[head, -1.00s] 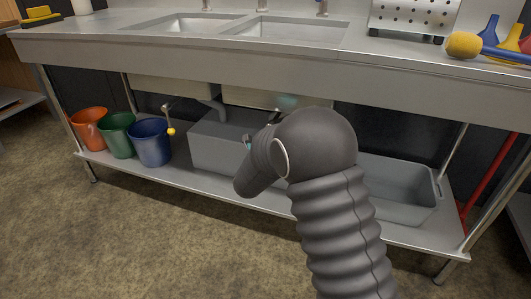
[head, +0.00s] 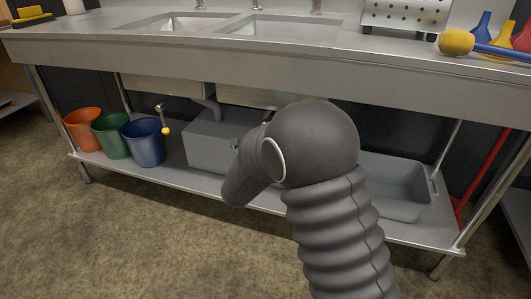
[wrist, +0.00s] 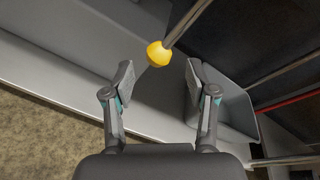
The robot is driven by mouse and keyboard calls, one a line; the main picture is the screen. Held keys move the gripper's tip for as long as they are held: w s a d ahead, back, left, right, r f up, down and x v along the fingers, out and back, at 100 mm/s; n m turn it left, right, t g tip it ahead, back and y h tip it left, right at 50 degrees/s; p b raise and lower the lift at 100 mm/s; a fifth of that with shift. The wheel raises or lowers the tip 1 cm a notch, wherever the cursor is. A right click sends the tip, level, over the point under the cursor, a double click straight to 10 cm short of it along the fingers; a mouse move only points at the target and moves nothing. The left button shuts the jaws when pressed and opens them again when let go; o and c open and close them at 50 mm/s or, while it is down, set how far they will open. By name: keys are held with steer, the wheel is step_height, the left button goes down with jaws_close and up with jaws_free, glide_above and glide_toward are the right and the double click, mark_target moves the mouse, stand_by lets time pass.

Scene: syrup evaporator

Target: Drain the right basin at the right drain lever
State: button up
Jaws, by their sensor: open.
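In the wrist view a drain lever ends in a yellow knob (wrist: 158,53), its metal rod rising to the upper right. My gripper (wrist: 160,80) is open and empty, with the knob just beyond and between its fingertips, apart from both. From its place by the grey bins this looks like the right lever; my arm hides it in the head view. The right basin (head: 285,27) is set in the steel counter, its bottom mostly out of sight. The left lever's yellow knob (head: 166,131) hangs by the blue bucket.
Below the counter (head: 200,55) are a grey box (head: 207,150), an open grey tub (head: 405,195) and orange, green and blue buckets (head: 147,143) on a low shelf. A red pole (head: 490,160) leans at the right. The floor in front is clear.

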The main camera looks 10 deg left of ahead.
steer(key=d+v, duration=0.1)
steer(key=v, duration=0.6)
steer(key=shift+a, duration=0.4)
